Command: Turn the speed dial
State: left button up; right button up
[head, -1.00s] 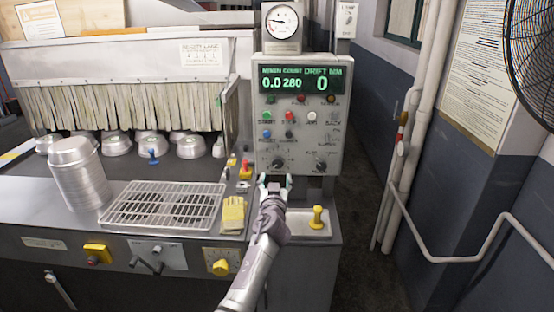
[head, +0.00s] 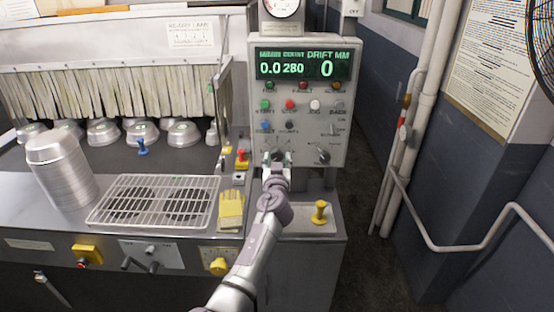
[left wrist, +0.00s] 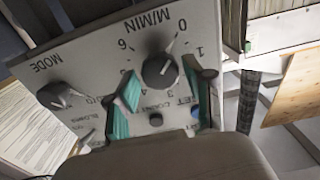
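The speed dial (left wrist: 160,71) is a dark round knob on the grey control panel, with a printed M/MIN scale around it. Its white mark points close to 0. In the head view the dial (head: 277,155) is low on the panel's left side, partly hidden by my gripper. My left gripper (head: 277,161) is open at the dial, one green-padded finger on each side. In the left wrist view the fingers (left wrist: 166,95) stand apart with a gap to the knob; contact is not visible. The panel display (head: 305,67) reads 0.0, 280 and 0. My right gripper is not in view.
A MODE knob (head: 323,154) sits right of the dial, with several coloured buttons above. A wire rack (head: 155,201) and stacked pans (head: 62,172) stand at left. A pipe rail (head: 460,245) is at right.

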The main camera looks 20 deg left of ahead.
pick_arm(q)
jog(key=c, duration=0.7)
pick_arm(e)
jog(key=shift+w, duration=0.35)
